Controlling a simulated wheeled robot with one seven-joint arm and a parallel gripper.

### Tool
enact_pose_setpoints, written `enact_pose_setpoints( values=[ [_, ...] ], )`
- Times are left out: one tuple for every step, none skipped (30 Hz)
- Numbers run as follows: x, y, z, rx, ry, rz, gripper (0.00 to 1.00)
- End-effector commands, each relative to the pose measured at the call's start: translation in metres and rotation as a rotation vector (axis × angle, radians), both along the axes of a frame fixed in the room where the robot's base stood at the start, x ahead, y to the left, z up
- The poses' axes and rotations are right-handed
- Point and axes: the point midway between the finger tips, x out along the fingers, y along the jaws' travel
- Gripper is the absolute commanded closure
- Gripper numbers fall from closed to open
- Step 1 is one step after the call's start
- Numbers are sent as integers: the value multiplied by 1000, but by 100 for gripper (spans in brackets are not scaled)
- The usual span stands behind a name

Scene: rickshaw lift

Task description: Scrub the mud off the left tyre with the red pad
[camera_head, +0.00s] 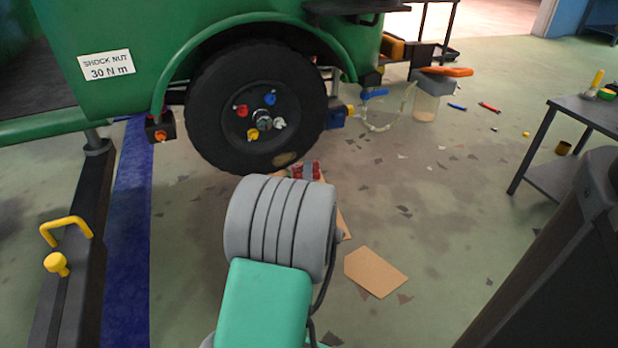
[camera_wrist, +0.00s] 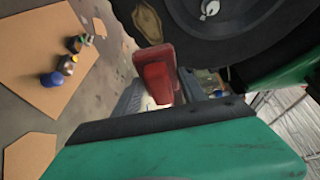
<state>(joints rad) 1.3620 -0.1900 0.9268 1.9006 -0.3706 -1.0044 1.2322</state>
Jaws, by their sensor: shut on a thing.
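The black tyre (camera_head: 213,123) hangs under the green rickshaw body, with coloured nuts on its hub. A tan mud patch (camera_head: 285,159) is on its lower right part. In the wrist view the tyre (camera_wrist: 240,38) fills the upper right, with the mud patch (camera_wrist: 147,21) at its edge. My gripper (camera_wrist: 160,97) is shut on the red pad (camera_wrist: 155,54). The pad is close below the tyre and mud; I cannot tell whether it touches. In the head view the pad (camera_head: 297,171) shows just below the mud, with my arm hiding much of the gripper.
Cardboard sheets (camera_head: 376,272) lie on the floor; one carries small coloured parts (camera_wrist: 66,64). Mud flakes are scattered around. A clear container with hose (camera_head: 425,103) stands right of the tyre. A dark side table (camera_head: 560,125) is at the right.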

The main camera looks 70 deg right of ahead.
Motion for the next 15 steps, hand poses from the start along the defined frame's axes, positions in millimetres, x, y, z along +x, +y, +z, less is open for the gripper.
enact_pose_setpoints(
  values=[
    [-1, 0, 1, -13, -16, -8, 83],
    [-1, -1, 3, -20, -22, -11, 83],
    [0, -2, 5, -24, -27, -12, 83],
    [1, -4, 6, -25, -29, -12, 83],
    [3, -5, 6, -23, -28, -11, 83],
    [6, -8, 6, -22, -27, -10, 83],
    [8, -10, 6, -22, -27, -10, 83],
    [11, -13, 6, -22, -26, -10, 83],
    [15, -16, 7, -23, -26, -9, 83],
    [18, -19, 7, -23, -26, -9, 83],
    [21, -22, 7, -24, -26, -8, 83],
    [24, -25, 4, -24, -26, -8, 83],
    [26, -28, 3, -24, -26, -9, 83],
    [29, -31, 3, -24, -25, -8, 83],
    [32, -34, 3, -23, -26, -9, 83]
  ],
)
